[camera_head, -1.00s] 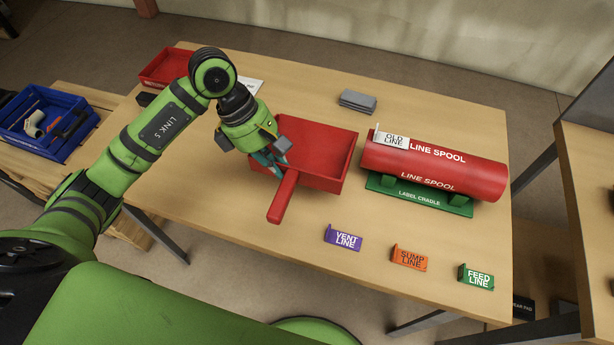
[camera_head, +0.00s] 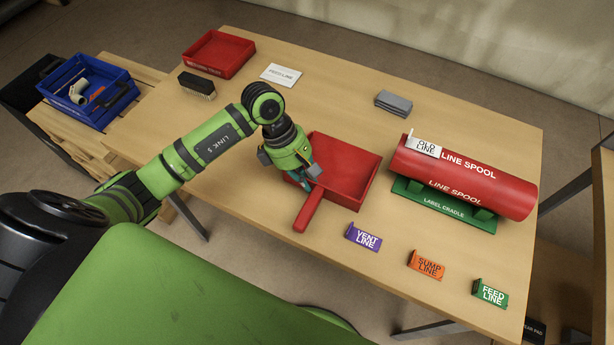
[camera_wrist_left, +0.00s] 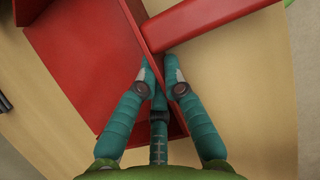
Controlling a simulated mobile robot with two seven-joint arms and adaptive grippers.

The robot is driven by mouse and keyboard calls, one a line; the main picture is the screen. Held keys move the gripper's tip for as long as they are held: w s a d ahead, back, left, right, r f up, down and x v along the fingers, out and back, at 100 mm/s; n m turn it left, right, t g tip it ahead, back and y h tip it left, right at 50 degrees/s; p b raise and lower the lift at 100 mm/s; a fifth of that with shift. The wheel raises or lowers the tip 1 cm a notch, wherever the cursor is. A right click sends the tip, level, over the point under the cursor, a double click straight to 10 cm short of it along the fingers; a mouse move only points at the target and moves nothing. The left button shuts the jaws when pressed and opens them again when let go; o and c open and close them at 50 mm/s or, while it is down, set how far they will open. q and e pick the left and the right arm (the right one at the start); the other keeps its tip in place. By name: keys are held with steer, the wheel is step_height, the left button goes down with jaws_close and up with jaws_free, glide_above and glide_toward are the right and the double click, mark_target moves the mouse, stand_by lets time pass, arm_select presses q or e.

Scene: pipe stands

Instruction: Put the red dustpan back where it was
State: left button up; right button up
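The red dustpan (camera_head: 345,165) is a shallow open tray, upright near the middle of the table, with its handle (camera_head: 309,210) pointing toward me. It appears to be at the tabletop; I cannot tell whether it fully rests there. My left gripper (camera_head: 310,178) is at the pan's handle-side wall, left of the handle. In the left wrist view, the teal fingertips (camera_wrist_left: 160,72) are close together on both sides of the thin red wall (camera_wrist_left: 90,50), shut on it. The handle (camera_wrist_left: 205,22) shows beyond them. My right gripper is not in view.
The red spool (camera_head: 463,175) lies on a green cradle (camera_head: 445,205) to the right. Purple, orange and green labels (camera_head: 427,266) stand along the front. A brush (camera_head: 197,85), white card (camera_head: 281,75) and red tray (camera_head: 218,54) are at back left; grey plates (camera_head: 394,102) are behind.

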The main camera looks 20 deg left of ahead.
arm_select(q)
steer(key=o, duration=0.4)
steer(key=shift+r, duration=0.1)
steer(key=shift+a+r, duration=0.1)
steer(key=shift+r, duration=0.1)
steer(key=b+v, duration=0.3)
steer(key=v, duration=0.8)
steer(key=shift+a+r, duration=0.1)
steer(key=shift+r, duration=0.25)
